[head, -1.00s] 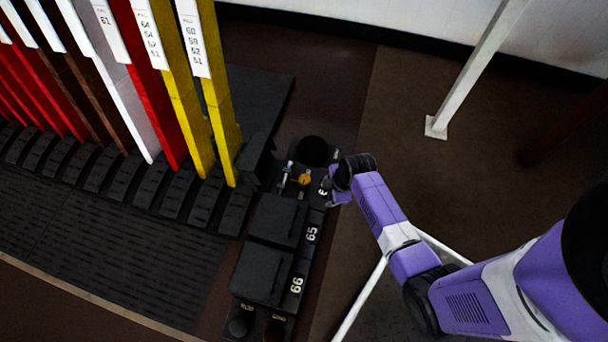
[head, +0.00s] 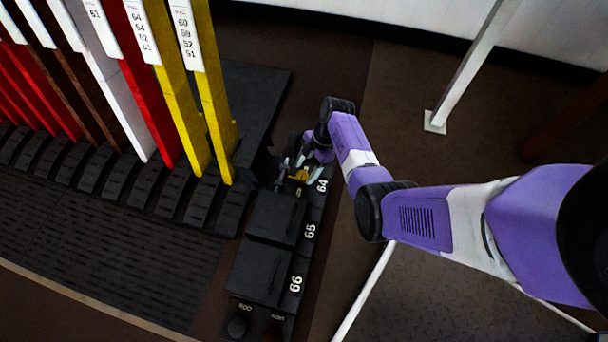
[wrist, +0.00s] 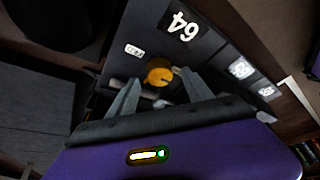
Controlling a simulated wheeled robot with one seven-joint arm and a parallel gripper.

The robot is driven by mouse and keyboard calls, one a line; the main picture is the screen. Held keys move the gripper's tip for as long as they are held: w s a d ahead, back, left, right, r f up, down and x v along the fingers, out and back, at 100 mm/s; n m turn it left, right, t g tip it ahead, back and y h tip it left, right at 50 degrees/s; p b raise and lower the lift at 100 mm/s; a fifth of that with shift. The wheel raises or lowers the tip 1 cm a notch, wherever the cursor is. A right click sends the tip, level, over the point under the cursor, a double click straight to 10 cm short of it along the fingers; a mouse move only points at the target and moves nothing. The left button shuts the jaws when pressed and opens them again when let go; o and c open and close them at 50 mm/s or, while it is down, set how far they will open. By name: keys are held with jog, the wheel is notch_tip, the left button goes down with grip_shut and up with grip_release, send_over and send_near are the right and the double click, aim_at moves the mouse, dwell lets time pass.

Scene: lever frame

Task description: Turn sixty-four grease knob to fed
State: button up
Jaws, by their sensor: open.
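The sixty-four grease knob is a small orange-yellow knob (head: 298,175) on the dark box marked 64 (head: 321,186). It also shows in the wrist view as a round orange knob (wrist: 158,74), with a small white label (wrist: 134,50) beside it and the 64 plate above it. My gripper (head: 300,164) is over the box at the knob. In the wrist view its two grey fingers (wrist: 157,88) stand apart, one on each side below the knob. I cannot tell whether they touch it. The label's text is too small to read.
Boxes marked 65 (head: 309,232) and 66 (head: 295,285) stand in line toward me. A small grey lever (head: 282,172) is just left of the knob. Tall coloured levers (head: 218,110) rise at the left. The floor to the right (head: 420,165) is clear around a white post (head: 470,65).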

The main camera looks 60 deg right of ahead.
jog(key=shift+b+x, duration=0.3)
jog(key=shift+x, duration=0.6)
jog(key=shift+c, duration=0.5)
grip_shut()
